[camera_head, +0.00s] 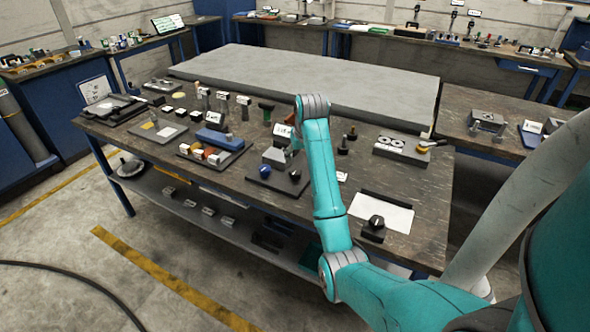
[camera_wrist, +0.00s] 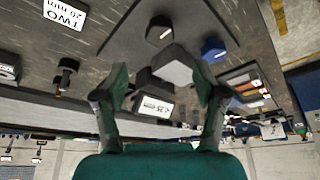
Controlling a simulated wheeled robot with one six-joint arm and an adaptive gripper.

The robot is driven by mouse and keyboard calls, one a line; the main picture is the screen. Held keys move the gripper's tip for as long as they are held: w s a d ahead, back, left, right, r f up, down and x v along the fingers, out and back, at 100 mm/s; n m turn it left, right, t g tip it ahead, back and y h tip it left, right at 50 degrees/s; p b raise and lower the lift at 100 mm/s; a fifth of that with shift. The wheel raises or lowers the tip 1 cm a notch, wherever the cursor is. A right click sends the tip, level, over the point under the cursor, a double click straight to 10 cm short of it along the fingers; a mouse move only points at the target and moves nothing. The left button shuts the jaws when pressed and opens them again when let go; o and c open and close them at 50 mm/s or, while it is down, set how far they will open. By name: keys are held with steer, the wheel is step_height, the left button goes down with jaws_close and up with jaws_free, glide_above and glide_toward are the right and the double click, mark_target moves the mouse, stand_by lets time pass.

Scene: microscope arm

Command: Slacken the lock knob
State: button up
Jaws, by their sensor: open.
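A dark base plate (camera_head: 279,182) on the bench carries a grey block (camera_head: 275,157), a blue knob (camera_head: 265,171) and a black knob (camera_head: 295,175). I cannot tell which knob is the lock knob. In the wrist view the black knob (camera_wrist: 159,31) and blue knob (camera_wrist: 213,48) stand on the plate (camera_wrist: 118,38), beyond the fingertips. My gripper (camera_wrist: 162,84) is open and empty, with the grey block (camera_wrist: 172,70) seen between its green fingers. In the head view my arm mostly hides the gripper.
A tray (camera_head: 217,158) with coloured blocks and a blue piece stands left of the plate. Another black knob (camera_head: 376,222) sits by a white sheet (camera_head: 382,212) at the right. Small posts and a white label (camera_wrist: 155,107) are close by. A large grey slab (camera_head: 310,80) lies behind.

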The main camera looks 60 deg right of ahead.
mark_target(296, 171)
steer(key=x, duration=0.9)
steer(key=shift+w+d+f, duration=0.1)
steer(key=shift+d+f, duration=0.05)
steer(key=shift+f, duration=0.2)
steer(key=c, duration=1.1)
